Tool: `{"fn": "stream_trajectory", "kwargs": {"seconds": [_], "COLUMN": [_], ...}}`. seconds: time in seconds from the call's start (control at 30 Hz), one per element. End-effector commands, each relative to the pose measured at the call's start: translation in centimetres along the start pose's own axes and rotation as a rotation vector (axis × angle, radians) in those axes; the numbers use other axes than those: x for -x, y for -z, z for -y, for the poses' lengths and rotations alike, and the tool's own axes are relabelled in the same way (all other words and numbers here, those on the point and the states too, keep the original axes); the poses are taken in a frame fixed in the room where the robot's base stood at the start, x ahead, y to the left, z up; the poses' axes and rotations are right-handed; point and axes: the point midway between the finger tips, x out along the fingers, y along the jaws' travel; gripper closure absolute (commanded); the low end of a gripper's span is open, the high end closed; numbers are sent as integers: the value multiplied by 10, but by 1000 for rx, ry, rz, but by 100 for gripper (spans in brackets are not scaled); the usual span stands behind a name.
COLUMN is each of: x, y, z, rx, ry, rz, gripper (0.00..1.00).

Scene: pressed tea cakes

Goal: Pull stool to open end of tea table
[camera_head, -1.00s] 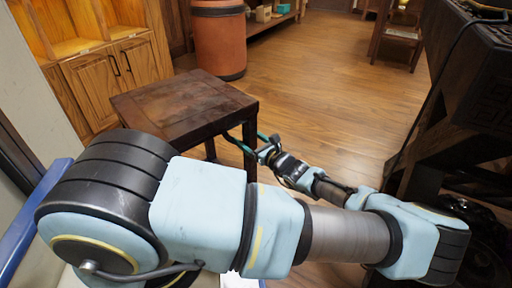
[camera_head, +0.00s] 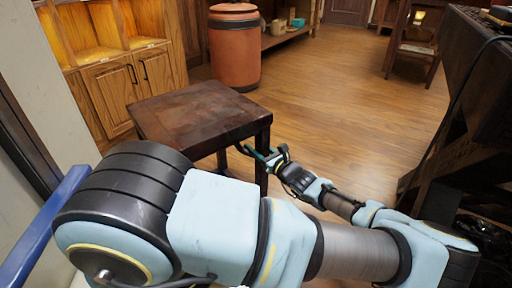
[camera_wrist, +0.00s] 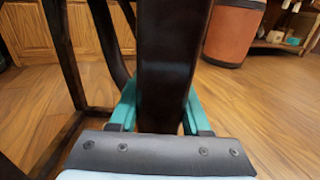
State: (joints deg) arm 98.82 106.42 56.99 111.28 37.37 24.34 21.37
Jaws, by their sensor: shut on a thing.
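The stool (camera_head: 197,112) is a dark brown wooden square stool, upright on the wood floor left of centre in the head view. My gripper (camera_head: 262,157) is shut on the stool's near right leg, below the seat. In the wrist view the green fingers (camera_wrist: 157,110) stand on both sides of the dark stool leg (camera_wrist: 166,60). The tea table (camera_head: 490,80) is dark carved wood at the right edge of the head view, and only part of it shows. My arm hides the lower parts of some stool legs.
An orange-brown barrel (camera_head: 235,50) stands behind the stool. A wooden cabinet (camera_head: 115,85) is close on the left, with a pale wall (camera_head: 50,110) nearer me. A chair (camera_head: 412,48) stands at the back right. Open floor (camera_head: 345,100) lies between stool and table.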

Motion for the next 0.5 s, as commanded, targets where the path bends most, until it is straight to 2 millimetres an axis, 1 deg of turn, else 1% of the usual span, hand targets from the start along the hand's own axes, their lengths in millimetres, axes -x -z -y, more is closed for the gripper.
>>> {"fn": "stream_trajectory", "kwargs": {"seconds": [0.03,0.2,0.27,0.5], "x": [0,0,0,0], "y": [0,0,0,0], "z": [0,-1,-1,-1], "rx": [0,0,0,-1], "ry": [-1,-1,-1,-2], "rz": [0,0,0,0], "gripper": [75,94,100,100]}}
